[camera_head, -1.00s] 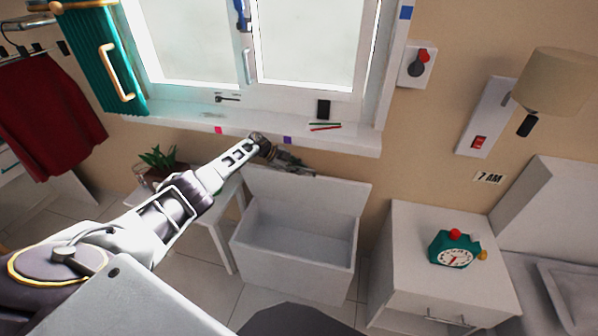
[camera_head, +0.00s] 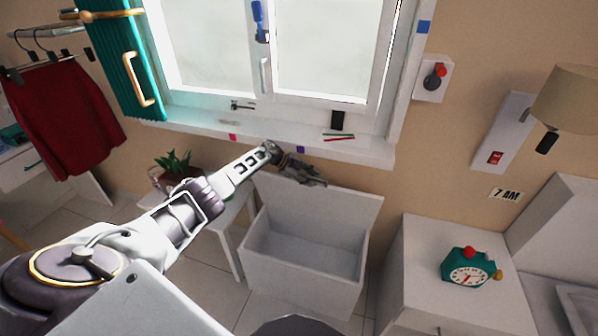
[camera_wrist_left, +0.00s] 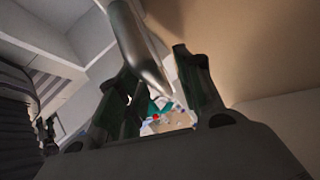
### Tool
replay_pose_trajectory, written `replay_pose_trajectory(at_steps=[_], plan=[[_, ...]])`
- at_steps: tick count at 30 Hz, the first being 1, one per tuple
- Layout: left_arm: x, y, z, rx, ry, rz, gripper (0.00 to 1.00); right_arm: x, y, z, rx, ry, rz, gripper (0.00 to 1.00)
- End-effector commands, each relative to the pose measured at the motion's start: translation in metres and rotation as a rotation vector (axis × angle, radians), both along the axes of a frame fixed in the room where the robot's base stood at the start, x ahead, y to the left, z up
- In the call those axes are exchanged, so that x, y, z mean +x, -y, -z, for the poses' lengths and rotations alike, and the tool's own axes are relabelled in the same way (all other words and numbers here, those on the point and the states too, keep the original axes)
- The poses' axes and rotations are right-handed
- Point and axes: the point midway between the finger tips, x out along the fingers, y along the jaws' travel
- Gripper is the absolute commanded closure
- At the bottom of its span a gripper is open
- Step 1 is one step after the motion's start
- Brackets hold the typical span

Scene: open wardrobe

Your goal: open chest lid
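The white chest (camera_head: 305,280) stands on the floor below the window, its empty inside visible. Its lid (camera_head: 335,215) is raised and leans back towards the wall. My left gripper (camera_head: 308,174) is at the upper left edge of the lid; whether it touches cannot be told. In the left wrist view the gripper's two dark fingers (camera_wrist_left: 160,88) stand apart with nothing clearly held between them. My right gripper is in neither view.
A white nightstand (camera_head: 415,270) with a green alarm clock (camera_head: 468,267) stands right of the chest. A small table (camera_head: 226,228) with a potted plant (camera_head: 178,166) is at the left. The windowsill (camera_head: 370,148) runs above the lid.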

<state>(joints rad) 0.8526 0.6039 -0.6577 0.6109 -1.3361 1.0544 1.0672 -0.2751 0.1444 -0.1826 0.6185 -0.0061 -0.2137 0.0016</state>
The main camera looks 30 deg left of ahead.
Motion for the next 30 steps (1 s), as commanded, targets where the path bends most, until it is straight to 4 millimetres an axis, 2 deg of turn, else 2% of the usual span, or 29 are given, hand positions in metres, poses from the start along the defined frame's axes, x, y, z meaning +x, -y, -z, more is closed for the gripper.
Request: replay_pose_trajectory(at_steps=[14,30], plan=[[-0.014,-0.019,-0.017,0.002,0.0,0.0,0.65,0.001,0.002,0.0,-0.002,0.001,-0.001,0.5],[-0.039,-0.052,-0.051,0.002,0.0,-0.001,0.65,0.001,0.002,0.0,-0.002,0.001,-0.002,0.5]])
